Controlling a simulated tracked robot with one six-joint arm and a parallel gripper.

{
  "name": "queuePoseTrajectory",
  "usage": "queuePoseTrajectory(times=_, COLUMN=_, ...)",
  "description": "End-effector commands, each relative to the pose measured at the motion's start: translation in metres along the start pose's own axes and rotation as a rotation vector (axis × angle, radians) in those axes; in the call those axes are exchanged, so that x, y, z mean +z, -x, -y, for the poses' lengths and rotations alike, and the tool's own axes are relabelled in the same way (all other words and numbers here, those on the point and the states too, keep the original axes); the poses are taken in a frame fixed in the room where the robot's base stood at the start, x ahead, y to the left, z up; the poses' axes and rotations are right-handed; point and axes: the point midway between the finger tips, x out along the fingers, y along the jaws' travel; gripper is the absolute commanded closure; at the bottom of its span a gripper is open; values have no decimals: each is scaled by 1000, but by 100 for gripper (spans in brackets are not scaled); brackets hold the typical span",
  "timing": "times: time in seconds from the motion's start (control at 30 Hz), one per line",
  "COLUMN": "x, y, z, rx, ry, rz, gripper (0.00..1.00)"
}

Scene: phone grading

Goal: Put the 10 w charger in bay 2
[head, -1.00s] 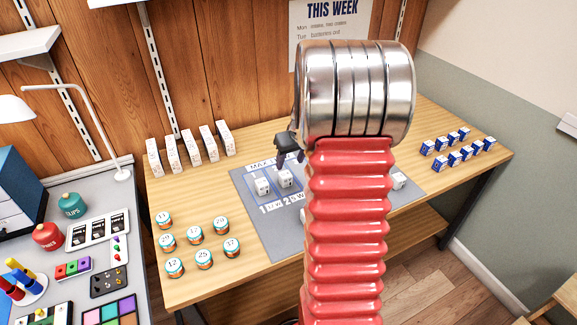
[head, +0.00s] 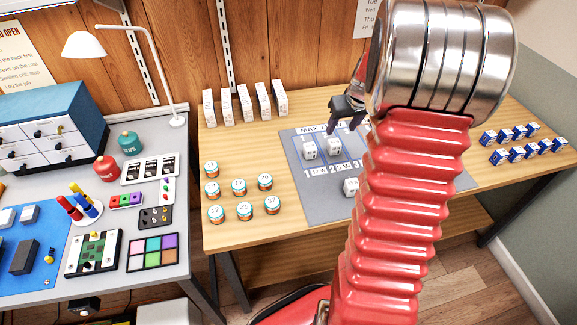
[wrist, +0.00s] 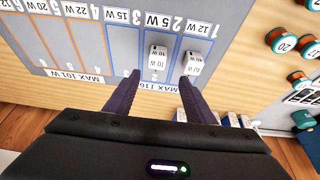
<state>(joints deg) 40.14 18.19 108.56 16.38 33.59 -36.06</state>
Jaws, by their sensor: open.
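The 10 W charger (head: 334,146) is a small white block standing on the grey mat (head: 300,205) in bay 2, above the printed 2. In the wrist view the charger (wrist: 158,62) shows its 10 W label within the blue lines of bay 2. My gripper (head: 345,126) is open and empty, above and a little behind it. In the wrist view the fingers (wrist: 160,78) are spread to either side of the charger, apart from it. Another white charger (head: 310,150) stands in bay 1, also seen in the wrist view (wrist: 194,64).
A third white charger (head: 351,187) stands nearer the mat's front, beside my arm. Several round numbered tins (head: 238,187) are left of the mat. White upright boxes (head: 244,103) line the back. Blue-and-white blocks (head: 516,154) stand at right. My arm hides much of the mat.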

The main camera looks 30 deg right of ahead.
Motion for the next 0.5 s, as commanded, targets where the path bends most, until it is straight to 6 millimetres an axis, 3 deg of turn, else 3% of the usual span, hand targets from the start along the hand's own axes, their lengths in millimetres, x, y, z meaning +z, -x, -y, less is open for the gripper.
queuePoseTrajectory(times=0.23, x=0, y=44, z=58, rx=-17, ry=44, rz=-14, gripper=50)
queuePoseTrajectory(times=0.5, x=21, y=103, z=134, rx=-43, ry=99, rz=-28, gripper=50)
